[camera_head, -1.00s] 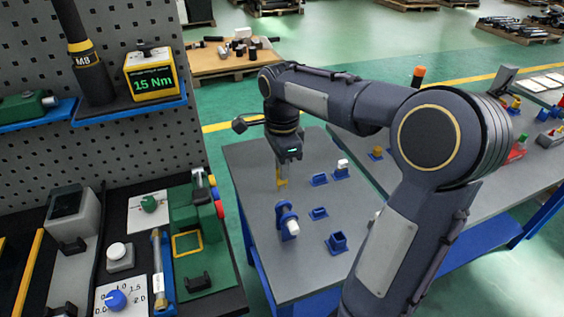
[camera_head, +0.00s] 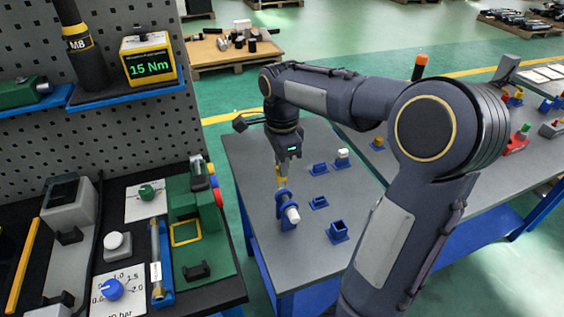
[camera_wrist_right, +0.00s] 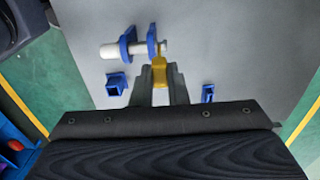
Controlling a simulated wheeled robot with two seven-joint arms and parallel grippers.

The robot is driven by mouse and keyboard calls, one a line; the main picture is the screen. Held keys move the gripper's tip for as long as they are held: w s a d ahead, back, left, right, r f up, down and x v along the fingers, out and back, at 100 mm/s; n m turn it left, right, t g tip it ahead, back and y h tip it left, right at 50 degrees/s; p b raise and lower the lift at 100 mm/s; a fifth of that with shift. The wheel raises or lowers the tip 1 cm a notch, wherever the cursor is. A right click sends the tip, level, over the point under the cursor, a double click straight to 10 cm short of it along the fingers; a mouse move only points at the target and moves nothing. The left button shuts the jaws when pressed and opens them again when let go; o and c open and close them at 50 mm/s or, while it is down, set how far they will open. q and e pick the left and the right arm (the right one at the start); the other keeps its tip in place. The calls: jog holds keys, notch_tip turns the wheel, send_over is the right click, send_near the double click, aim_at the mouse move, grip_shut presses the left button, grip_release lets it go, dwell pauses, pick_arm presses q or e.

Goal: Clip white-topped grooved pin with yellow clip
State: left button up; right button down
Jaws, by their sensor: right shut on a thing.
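The white-topped grooved pin (camera_head: 292,214) lies level in a blue two-ring stand (camera_head: 281,197) on the grey table. In the right wrist view, its white top (camera_wrist_right: 107,51) is at left, and its greyish far end (camera_wrist_right: 165,46) sticks out past the right ring (camera_wrist_right: 152,40). My right gripper (camera_head: 280,167) is shut on the yellow clip (camera_wrist_right: 160,72), just behind the stand. The clip's tip is close against the pin's far end; I cannot tell whether it sits in the groove. My left gripper is not in view.
Empty blue sockets (camera_head: 319,168), (camera_head: 319,203), (camera_head: 338,232) stand on the table, and another blue holder carries a white-topped piece (camera_head: 342,154). A tool bench (camera_head: 218,286) with a pegboard is at left. A second table (camera_head: 450,190) is at right.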

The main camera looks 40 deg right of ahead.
jog(key=shift+f+b, duration=1.15)
jog(key=shift+f, duration=0.7)
jog(key=c, duration=1.3)
grip_release()
jog(key=shift+c, duration=0.2)
jog(key=shift+r, duration=0.2)
notch_tip(320, 180, up, 5)
jog(key=p, duration=0.5)
jog(key=shift+f, duration=0.1)
notch_tip(320, 180, up, 8)
jog(key=shift+p, duration=0.3)
jog(key=shift+f, duration=0.1)
